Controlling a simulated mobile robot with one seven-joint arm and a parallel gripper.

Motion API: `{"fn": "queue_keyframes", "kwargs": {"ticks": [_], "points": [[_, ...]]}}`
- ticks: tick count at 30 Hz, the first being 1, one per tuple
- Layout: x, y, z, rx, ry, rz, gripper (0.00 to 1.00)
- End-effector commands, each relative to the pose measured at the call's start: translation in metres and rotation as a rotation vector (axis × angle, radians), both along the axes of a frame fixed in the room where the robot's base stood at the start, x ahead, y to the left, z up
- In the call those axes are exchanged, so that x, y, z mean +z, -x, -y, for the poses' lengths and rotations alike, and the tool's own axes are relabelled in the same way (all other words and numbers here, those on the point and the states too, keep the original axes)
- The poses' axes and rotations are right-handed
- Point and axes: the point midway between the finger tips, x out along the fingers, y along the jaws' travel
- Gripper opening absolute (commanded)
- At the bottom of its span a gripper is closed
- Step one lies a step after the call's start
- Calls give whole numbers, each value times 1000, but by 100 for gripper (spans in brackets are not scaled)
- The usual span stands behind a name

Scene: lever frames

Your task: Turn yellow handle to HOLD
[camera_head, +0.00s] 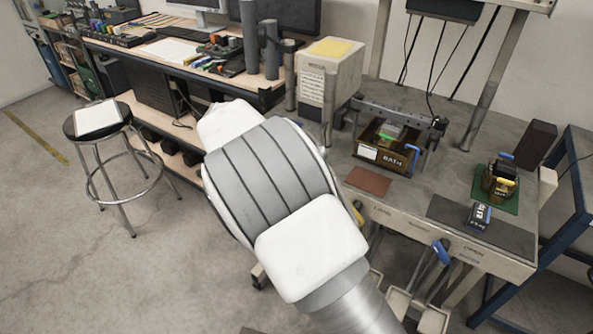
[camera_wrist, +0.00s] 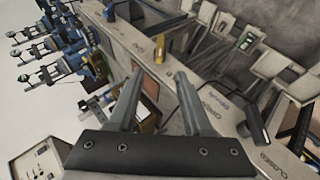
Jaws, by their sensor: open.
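In the head view, the yellow handle (camera_head: 358,213) shows as a small piece at the front edge of the grey workbench, beside my large white and grey arm, which hides part of it. In the wrist view, the yellow handle (camera_wrist: 160,47) stands upright beyond the fingertips, apart from them. My gripper (camera_wrist: 158,72) is open, with nothing between its two fingers. In the head view my gripper is hidden behind my arm. The handle's pointed-to label cannot be read; small dark labels run along the bench front.
A blue handle (camera_head: 442,252) is further right on the bench front. On the bench top stand a framed box (camera_head: 383,155), a dark mat (camera_head: 505,236) with a small device, and a green mat (camera_head: 511,203). A stool (camera_head: 72,128) stands left on open floor.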

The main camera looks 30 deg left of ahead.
Motion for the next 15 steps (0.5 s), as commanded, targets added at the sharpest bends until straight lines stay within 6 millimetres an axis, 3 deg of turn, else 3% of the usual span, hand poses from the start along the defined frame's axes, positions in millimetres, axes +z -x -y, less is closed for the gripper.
{"fn": "queue_keyframes", "kwargs": {"ticks": [6,15], "points": [[20,10,-22,0,0,0,50],[26,14,-28,-1,1,-2,50]]}}
